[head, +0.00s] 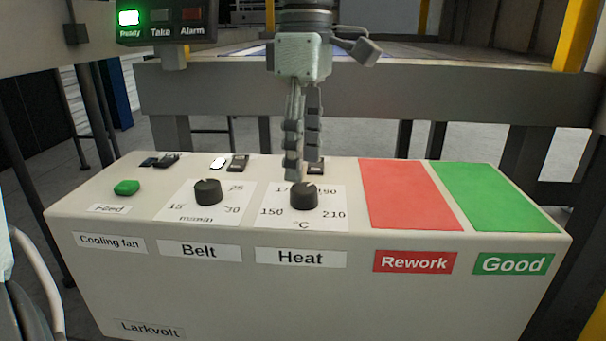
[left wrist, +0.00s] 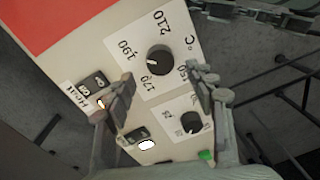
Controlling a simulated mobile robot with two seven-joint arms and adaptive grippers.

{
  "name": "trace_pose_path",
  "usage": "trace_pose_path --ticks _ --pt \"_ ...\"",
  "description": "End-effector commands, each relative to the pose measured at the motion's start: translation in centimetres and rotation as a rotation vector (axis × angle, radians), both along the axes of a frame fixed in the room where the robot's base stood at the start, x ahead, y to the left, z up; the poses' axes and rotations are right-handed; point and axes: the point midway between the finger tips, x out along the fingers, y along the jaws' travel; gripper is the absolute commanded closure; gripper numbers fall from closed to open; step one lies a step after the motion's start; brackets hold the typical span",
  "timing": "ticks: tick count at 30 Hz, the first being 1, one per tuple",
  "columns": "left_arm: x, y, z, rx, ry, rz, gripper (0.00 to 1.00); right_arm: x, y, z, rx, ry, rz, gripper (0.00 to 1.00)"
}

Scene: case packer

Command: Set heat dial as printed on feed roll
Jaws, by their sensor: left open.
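The heat dial (head: 303,196) is a black round knob on a white scale plate marked 150, 170, 190 and 210 °C, above the label "Heat" (head: 300,257). It also shows in the left wrist view (left wrist: 159,60), just beyond the fingertips. Its pointer is too small to read surely. My left gripper (head: 302,168) points down just above and behind the heat dial, partly covering the 170 and 190 marks. In the left wrist view its fingers (left wrist: 161,82) are spread apart with nothing between them. The feed roll and its print are not recognisable here. My right gripper is not in view.
The belt dial (head: 208,191) and the green feed button (head: 127,187) are left of the heat dial. Small switches line the panel's back. The red rework area (head: 408,195) and green good area (head: 495,196) are bare. A lamp box (head: 160,20) shows "Ready" lit green.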

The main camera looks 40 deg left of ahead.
Motion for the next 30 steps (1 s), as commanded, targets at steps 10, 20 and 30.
trace_pose_path --ticks 10,20,30 --pt "0.4 0.1 6.7 0.001 -0.002 0.001 0.45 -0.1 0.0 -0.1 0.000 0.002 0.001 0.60" --pt "0.4 0.1 7.9 -0.001 0.001 0.000 0.45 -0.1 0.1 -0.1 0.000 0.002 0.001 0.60" --pt "0.4 0.1 7.9 -0.001 0.001 0.000 0.45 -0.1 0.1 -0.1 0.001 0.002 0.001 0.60"
